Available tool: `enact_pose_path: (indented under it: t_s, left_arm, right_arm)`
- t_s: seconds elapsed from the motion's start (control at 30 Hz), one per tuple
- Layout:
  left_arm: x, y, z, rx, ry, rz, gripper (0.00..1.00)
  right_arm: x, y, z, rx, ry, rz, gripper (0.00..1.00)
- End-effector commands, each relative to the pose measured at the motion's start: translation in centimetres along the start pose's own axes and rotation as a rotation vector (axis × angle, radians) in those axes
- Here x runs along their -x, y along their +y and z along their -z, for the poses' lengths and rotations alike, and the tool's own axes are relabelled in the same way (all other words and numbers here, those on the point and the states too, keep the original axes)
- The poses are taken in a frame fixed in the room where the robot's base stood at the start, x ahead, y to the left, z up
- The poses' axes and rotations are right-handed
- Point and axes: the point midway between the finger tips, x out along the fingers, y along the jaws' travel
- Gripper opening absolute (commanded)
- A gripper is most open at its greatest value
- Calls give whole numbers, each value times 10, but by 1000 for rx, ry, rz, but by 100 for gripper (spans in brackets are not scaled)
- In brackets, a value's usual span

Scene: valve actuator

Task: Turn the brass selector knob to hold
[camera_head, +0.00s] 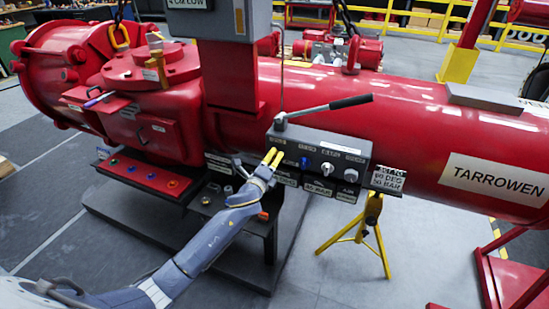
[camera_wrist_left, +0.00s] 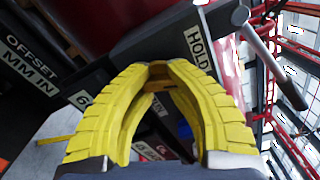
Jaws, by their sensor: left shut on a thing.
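My left gripper (camera_head: 272,157) is at the left end of the grey control box (camera_head: 340,148), in front of its face. In the left wrist view its yellow fingers (camera_wrist_left: 158,68) are closed on the brass selector knob (camera_wrist_left: 159,85), of which only a small brown-gold part shows between the fingertips. In the head view the fingers hide the knob. A white HOLD label (camera_wrist_left: 198,48) is on the box just beyond the fingertips, to the right in the wrist view. The knob's exact pointing direction cannot be told. My right gripper is in neither view.
A lever with a black handle (camera_head: 350,101) rises from the box top. A blue knob (camera_head: 304,162) and silver knobs (camera_head: 327,169) sit right of my gripper. A yellow stand (camera_head: 358,234) is below right. The red cylinder (camera_head: 415,125) lies behind the box.

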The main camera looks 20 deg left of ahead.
Motion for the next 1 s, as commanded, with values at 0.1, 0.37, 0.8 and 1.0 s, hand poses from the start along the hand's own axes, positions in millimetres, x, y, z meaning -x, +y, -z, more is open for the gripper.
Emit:
enact_pose_path:
  t_s: [0.1, 0.37, 0.8, 1.0]
  left_arm:
    - [-2, -4, -5, 89, -8, 6, 0]
    - [-3, -4, -6, 236, -8, 8, 0]
    - [-3, -4, -5, 327, -7, 8, 0]
    - [-3, -4, -6, 328, -7, 8, 0]
  right_arm:
    - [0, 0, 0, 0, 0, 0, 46]
    - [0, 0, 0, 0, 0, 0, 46]
    - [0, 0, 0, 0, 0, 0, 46]
    - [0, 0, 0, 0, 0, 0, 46]
